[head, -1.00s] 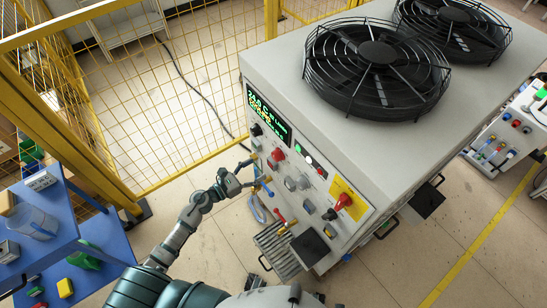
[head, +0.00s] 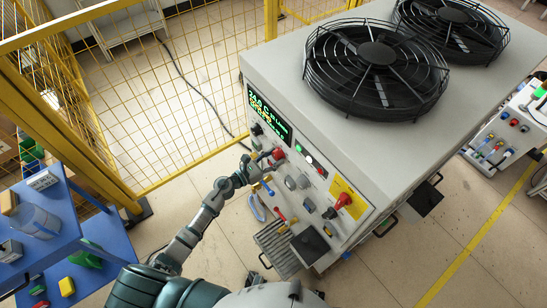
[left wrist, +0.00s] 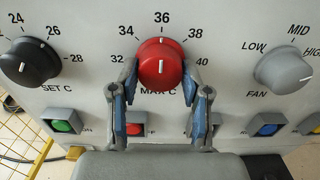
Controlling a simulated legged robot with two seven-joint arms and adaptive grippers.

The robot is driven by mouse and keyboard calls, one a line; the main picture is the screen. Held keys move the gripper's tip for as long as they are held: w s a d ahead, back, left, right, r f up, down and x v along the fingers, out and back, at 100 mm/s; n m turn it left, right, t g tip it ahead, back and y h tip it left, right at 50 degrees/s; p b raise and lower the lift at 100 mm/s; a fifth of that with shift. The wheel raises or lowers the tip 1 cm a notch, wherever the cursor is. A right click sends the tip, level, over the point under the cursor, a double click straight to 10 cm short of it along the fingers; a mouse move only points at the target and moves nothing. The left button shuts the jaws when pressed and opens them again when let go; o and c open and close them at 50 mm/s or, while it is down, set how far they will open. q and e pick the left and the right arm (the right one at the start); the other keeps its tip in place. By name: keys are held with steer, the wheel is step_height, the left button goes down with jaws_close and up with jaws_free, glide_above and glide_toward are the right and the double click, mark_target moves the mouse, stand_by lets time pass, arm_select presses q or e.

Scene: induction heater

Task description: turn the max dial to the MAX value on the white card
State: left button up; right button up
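The red max dial (left wrist: 160,66), labelled MAX C, is on the heater's front panel, with its white mark at about 36. It also shows in the head view (head: 278,154). My left gripper (left wrist: 159,78) is open, with one blue-padded finger on each side of the dial's lower half. I cannot tell whether the pads touch it. In the head view, my left gripper (head: 264,160) is at the panel beside the dial. A small white card (head: 42,181) stands on the blue shelf at left; its writing is too small to read. My right gripper is out of view.
The black SET C dial (left wrist: 30,62) is left of the red dial, the grey FAN dial (left wrist: 284,70) right. Coloured buttons, including a green one (left wrist: 62,126), lie below. A red knob on a yellow plate (head: 347,193) is further right. A yellow fence (head: 130,100) stands behind.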

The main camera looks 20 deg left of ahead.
arm_select(q)
steer(key=shift+a, duration=0.1)
steer(key=shift+c, duration=0.9)
steer(key=shift+n, duration=0.3)
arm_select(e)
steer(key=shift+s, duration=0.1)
arm_select(q)
steer(key=shift+r+n+p, duration=0.1)
steer(key=shift+n+p, duration=0.3)
steer(key=shift+n, duration=0.5)
steer(key=n+p, duration=0.3)
steer(key=n, duration=0.7)
steer(key=shift+r+p, duration=0.15)
steer(key=shift+p, duration=0.25)
steer(key=n+p, duration=0.2)
steer(key=n, duration=0.3)
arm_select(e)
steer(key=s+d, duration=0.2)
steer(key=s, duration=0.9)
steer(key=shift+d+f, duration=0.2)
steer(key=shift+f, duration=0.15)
arm_select(q)
steer(key=shift+n, duration=0.4)
